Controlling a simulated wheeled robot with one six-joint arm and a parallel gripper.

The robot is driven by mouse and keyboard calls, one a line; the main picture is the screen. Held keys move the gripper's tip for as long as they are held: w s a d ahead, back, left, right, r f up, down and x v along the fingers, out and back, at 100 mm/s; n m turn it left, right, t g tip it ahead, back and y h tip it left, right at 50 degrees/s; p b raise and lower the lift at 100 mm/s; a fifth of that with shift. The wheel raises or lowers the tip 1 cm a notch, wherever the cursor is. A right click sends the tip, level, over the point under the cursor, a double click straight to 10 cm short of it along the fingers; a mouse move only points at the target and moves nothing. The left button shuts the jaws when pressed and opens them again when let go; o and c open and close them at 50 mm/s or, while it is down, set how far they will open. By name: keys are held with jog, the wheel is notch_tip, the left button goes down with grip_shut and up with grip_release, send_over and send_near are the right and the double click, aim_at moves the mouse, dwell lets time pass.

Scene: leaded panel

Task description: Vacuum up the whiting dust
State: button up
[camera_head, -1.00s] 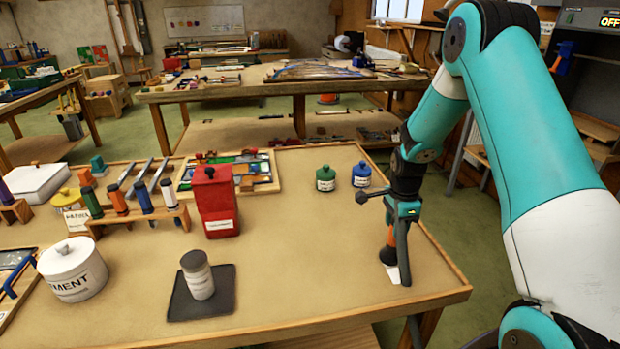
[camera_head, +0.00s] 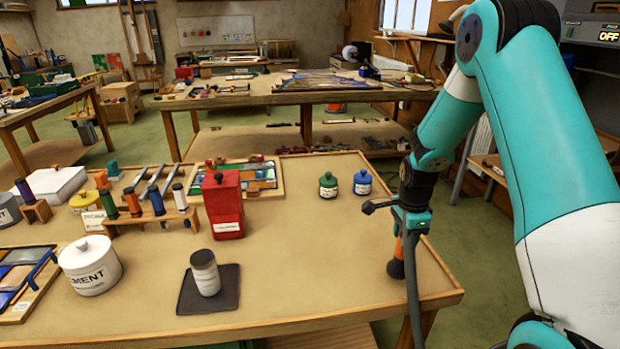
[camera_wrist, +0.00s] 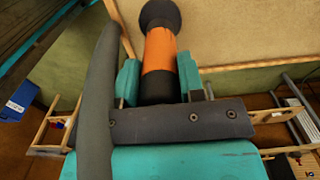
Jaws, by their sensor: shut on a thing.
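My gripper (camera_head: 406,228) is shut on a hand-held vacuum nozzle (camera_head: 397,268), black with an orange band, near the right edge of the workbench (camera_head: 320,265). In the wrist view the nozzle (camera_wrist: 160,50) sits between the teal fingers (camera_wrist: 160,85), its round black end pointing away. A grey hose (camera_wrist: 97,90) runs along its left side; it also hangs below my gripper in the head view (camera_head: 413,295). I cannot make out any whiting dust in the current views; the nozzle and arm hide part of the bench edge.
A pale jar (camera_head: 205,273) stands on a dark mat (camera_head: 226,296). A red canister (camera_head: 222,205), a white cement pot (camera_head: 90,266), and green (camera_head: 328,186) and blue (camera_head: 362,183) pots are on the bench. The bench between the mat and nozzle is clear. An upper-right display (camera_head: 608,36) reads OFF.

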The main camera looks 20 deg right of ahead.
jog(key=shift+r+p, duration=1.7)
jog(key=shift+r, duration=0.8)
jog(key=shift+w, duration=0.1)
